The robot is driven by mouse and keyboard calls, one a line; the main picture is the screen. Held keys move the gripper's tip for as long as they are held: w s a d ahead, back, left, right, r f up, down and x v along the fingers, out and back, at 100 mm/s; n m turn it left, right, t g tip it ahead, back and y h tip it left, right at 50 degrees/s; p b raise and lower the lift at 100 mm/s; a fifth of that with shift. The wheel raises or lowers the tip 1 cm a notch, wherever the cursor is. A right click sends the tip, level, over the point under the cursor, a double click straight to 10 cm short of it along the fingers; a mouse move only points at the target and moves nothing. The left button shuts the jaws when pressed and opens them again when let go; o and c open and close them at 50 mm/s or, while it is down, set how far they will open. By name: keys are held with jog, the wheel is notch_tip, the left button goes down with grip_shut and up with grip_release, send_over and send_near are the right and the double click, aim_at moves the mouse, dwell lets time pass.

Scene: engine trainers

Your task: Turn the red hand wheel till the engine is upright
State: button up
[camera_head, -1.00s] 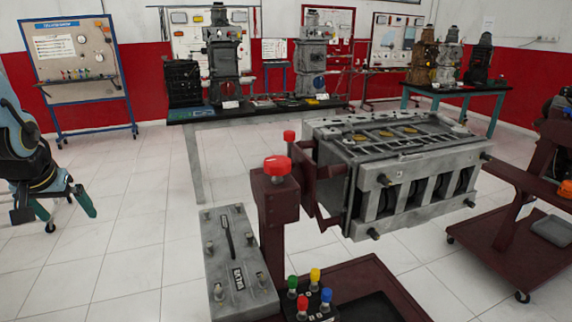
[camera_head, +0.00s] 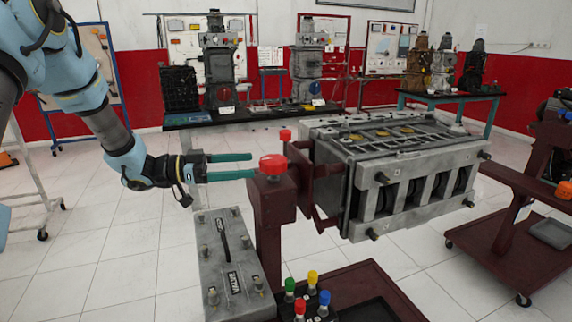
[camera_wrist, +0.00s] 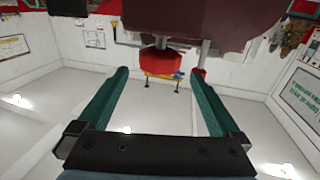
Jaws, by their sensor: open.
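The red hand wheel (camera_head: 273,163) sits on top of the dark red post of the engine stand. The grey engine block (camera_head: 400,178) hangs on the stand's bracket to the right of the post, its long body lying roughly level. My gripper (camera_head: 255,165) is open and empty, its two green fingers pointing right at the wheel. The lower fingertip is close to the wheel's left edge; contact cannot be told. In the wrist view the wheel (camera_wrist: 160,62) shows ahead, between the fingertips of my gripper (camera_wrist: 160,72), with the post above it.
A smaller red knob (camera_head: 285,135) stands behind the wheel. A grey valve box (camera_head: 232,265) lies below my gripper, with several coloured knobs (camera_head: 310,295) to its right. A red trolley (camera_head: 510,235) stands at the right.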

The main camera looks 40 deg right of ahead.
aim_at(286, 162)
jog(key=p+x, duration=0.3)
jog(key=x, duration=0.6)
jog(key=shift+s+r, duration=0.15)
jog(key=shift+p+x, duration=0.4)
jog(key=shift+x, duration=0.35)
jog(key=c, duration=1.2)
jog(key=shift+n+t+h+b, duration=0.3)
jog(key=shift+t+b, duration=0.1)
